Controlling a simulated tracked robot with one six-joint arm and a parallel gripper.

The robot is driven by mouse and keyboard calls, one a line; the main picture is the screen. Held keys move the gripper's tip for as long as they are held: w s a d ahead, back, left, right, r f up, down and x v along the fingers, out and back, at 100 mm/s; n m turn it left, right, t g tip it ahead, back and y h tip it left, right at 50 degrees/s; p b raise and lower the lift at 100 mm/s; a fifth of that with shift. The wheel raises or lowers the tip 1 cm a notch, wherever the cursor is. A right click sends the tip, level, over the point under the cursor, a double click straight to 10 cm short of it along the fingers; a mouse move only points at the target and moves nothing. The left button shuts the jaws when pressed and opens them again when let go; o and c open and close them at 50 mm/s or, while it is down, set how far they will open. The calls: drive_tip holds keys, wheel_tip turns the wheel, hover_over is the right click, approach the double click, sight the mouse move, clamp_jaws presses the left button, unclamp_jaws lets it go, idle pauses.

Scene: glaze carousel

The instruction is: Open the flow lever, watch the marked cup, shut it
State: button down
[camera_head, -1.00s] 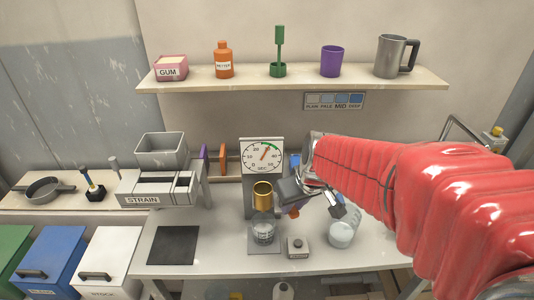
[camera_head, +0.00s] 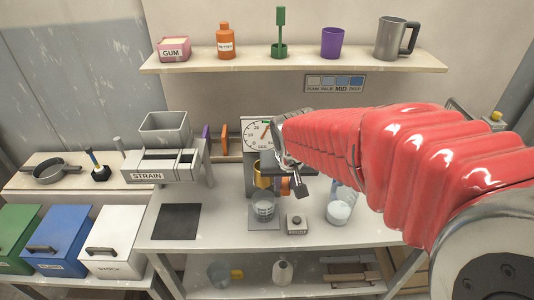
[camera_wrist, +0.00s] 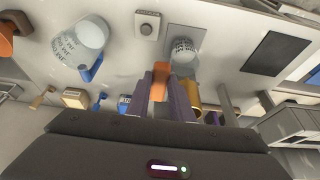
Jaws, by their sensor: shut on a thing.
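My gripper (camera_head: 282,179) is shut on an orange lever (camera_wrist: 160,80), which sits between its two fingers in the wrist view. The brass cylinder (camera_wrist: 194,94) is beside the fingers; the arm partly covers it in the head view. A clear cup with dark markings (camera_head: 263,210) stands on a grey plate below the cylinder. The cup also shows in the wrist view (camera_wrist: 184,50). Its fill level is too small to tell. The seconds dial (camera_head: 257,131) stands behind, its right side hidden by my arm.
A clear jug with a blue handle (camera_head: 339,211) stands to the right, with a small button box (camera_head: 296,224) between it and the cup. A dark mat (camera_head: 178,221) and the strainer (camera_head: 160,166) are left. A shelf (camera_head: 300,62) runs above. The table front is mostly clear.

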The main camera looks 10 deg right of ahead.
idle(0.4)
drive_tip(key=c, duration=1.6)
unclamp_jaws()
drive_tip(key=shift+o, duration=0.2)
drive_tip(key=v, duration=1.3)
drive_tip(key=shift+s+r, duration=0.2)
drive_tip(key=shift+r, duration=0.1)
drive_tip(key=shift+a, duration=0.1)
drive_tip(key=s+a+f+n+t+y, duration=0.1)
drive_tip(key=s+f, duration=0.4)
drive_tip(key=s, duration=0.6)
drive_tip(key=shift+s+a+n, duration=0.25)
drive_tip(key=shift+s+n, duration=0.1)
drive_tip(key=shift+n, duration=0.55)
